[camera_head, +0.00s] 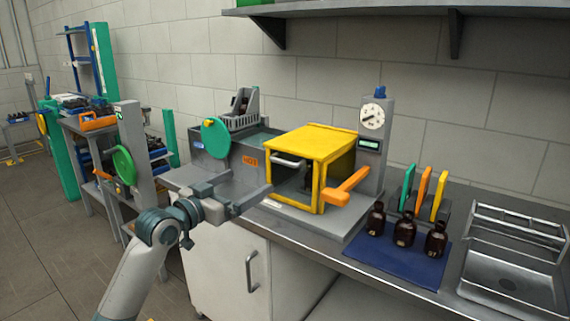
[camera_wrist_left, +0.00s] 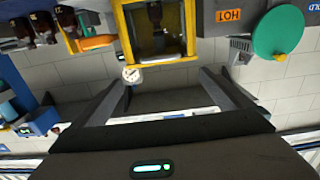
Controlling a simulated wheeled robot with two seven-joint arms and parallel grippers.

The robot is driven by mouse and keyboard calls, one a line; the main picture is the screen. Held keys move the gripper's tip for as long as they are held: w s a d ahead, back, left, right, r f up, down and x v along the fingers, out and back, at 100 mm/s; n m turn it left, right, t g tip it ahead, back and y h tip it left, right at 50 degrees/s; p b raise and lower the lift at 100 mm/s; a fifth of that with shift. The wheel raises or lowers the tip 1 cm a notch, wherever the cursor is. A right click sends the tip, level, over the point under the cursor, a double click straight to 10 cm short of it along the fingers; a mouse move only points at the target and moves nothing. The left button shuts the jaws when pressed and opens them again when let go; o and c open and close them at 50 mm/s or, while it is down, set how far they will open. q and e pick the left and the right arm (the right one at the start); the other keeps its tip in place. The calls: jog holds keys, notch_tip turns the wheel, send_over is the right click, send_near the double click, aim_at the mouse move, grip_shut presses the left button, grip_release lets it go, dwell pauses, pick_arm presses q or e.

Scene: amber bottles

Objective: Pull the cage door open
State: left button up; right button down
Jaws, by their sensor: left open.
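The yellow cage (camera_head: 328,141) stands on a grey base on the counter, and its front door looks shut. A grey bar handle (camera_head: 289,161) crosses the upper left of the door, and dark shapes show inside. My left gripper (camera_head: 248,190) is in front and to the left of the cage, open and empty, apart from the handle. My right gripper is not in view.
An orange lever (camera_head: 346,187) sticks out at the cage's right. Several amber bottles (camera_head: 404,229) stand on a blue mat (camera_head: 405,262) farther right. A grey bath with a green disc (camera_head: 215,138) stands left of the cage. A gauge post (camera_head: 373,135) rises behind it.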

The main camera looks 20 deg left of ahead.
aim_at(282, 162)
pick_arm(q)
jog(key=p+x, duration=0.3)
jog(key=x, duration=1.4)
jog(key=shift+w+d, duration=0.15)
jog(key=shift+w, duration=0.05)
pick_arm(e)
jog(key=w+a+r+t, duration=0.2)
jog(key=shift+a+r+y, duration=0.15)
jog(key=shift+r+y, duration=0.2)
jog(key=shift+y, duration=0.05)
pick_arm(q)
jog(key=shift+f, duration=0.1)
jog(key=c, duration=1.2)
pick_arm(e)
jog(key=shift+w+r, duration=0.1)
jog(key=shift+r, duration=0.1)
